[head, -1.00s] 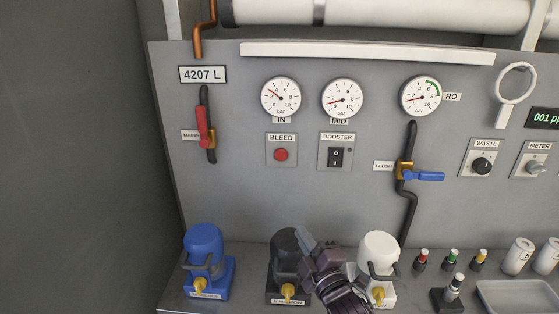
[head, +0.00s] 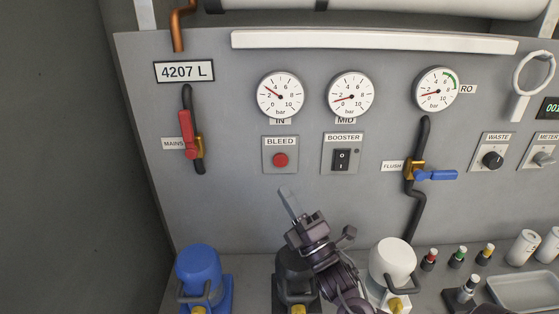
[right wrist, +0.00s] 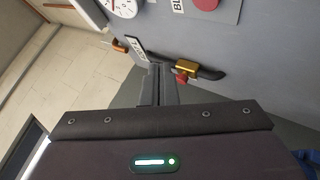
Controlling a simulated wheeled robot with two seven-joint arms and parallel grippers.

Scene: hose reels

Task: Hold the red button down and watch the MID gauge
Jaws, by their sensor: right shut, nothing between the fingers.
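The red button (head: 280,160) sits on the BLEED plate on the grey panel and also shows at the top of the right wrist view (right wrist: 207,3). The MID gauge (head: 351,94) is to its upper right, above the BOOSTER switch; its needle points low on the left, between 0 and 2 bar. My right gripper (head: 287,194) is shut and empty, its fingertips pointing up, below the button and apart from it. Its shut fingers (right wrist: 158,85) also show in the right wrist view. My left gripper is not in view.
The IN gauge (head: 280,95) is above the button. The BOOSTER switch (head: 341,160) is to the button's right. The red MAINS lever (head: 187,134) is at left and the blue FLUSH lever (head: 436,175) at right. Blue (head: 199,272), black and white (head: 392,262) canisters stand below.

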